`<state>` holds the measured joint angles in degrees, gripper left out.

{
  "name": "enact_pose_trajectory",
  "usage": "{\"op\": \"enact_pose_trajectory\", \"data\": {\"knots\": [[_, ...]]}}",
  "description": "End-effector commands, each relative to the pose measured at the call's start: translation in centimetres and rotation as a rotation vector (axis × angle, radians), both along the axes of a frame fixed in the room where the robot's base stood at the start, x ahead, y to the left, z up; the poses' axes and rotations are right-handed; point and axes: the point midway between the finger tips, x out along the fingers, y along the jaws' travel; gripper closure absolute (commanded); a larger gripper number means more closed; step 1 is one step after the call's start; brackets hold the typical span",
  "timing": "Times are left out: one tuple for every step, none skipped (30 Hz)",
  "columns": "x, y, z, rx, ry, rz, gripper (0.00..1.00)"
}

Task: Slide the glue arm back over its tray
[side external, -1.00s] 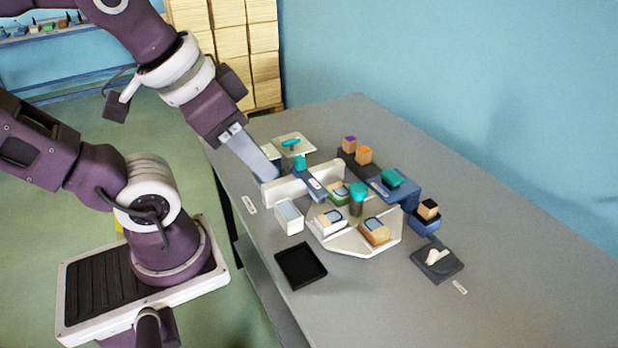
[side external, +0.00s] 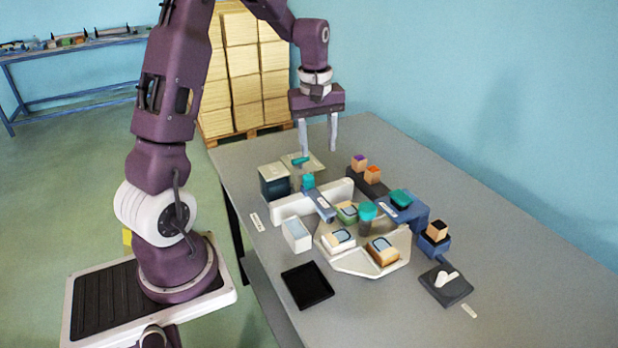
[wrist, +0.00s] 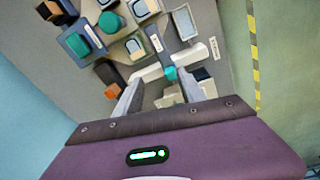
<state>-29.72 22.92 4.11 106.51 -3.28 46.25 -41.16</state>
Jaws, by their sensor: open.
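A blue-grey bar with a teal knob and a white label, which I take for the glue arm (side external: 320,204), lies across the white upright wall (side external: 335,192). It also shows in the wrist view (wrist: 154,42), its knob near the wall. A white box with a pale blue inside (side external: 297,236) stands beside the bar, to its left; I cannot tell whether it is the glue tray. My gripper (side external: 319,151) is open and empty, fingers pointing down, above and behind the wall, apart from the bar. In the wrist view the knob appears between the fingers (wrist: 165,84).
A pale plate (side external: 355,262) holds several small blocks and a teal-topped post (side external: 367,212). A blue stand (side external: 407,211) is right of it. An empty black tray (side external: 307,287) and a dark pad with a white lever (side external: 446,284) lie in front. The right table side is clear.

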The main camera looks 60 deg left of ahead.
Motion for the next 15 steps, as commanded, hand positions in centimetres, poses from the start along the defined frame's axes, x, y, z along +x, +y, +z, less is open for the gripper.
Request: {"op": "enact_pose_trajectory", "data": {"knots": [[0.2, 2.0, -2.3, -0.018, 0.03, 0.086, 0.53], [0.2, 2.9, -3.3, -0.025, 0.042, 0.129, 0.53], [0.2, 3.9, -4.4, -0.032, 0.053, 0.175, 0.53], [0.3, 4.4, -5.0, -0.035, 0.059, 0.199, 0.53], [0.2, 4.8, -5.4, -0.037, 0.063, 0.217, 0.53], [0.2, 5.1, -6.0, -0.04, 0.068, 0.231, 0.53], [0.2, 5.2, -6.4, -0.04, 0.069, 0.237, 0.53], [0.2, 5.1, -6.9, -0.042, 0.071, 0.239, 0.53], [0.2, 5.1, -7.6, -0.042, 0.07, 0.238, 0.53], [0.2, 5.1, -8.2, -0.042, 0.071, 0.237, 0.53], [0.1, 5.1, -8.8, -0.042, 0.071, 0.237, 0.53], [0.1, 5.1, -9.7, -0.041, 0.071, 0.236, 0.53], [0.1, 5.0, -10.2, -0.042, 0.073, 0.235, 0.53], [0.2, 5.0, -10.8, -0.042, 0.07, 0.234, 0.53], [0.2, 5.0, -11.4, -0.042, 0.07, 0.234, 0.53]]}}
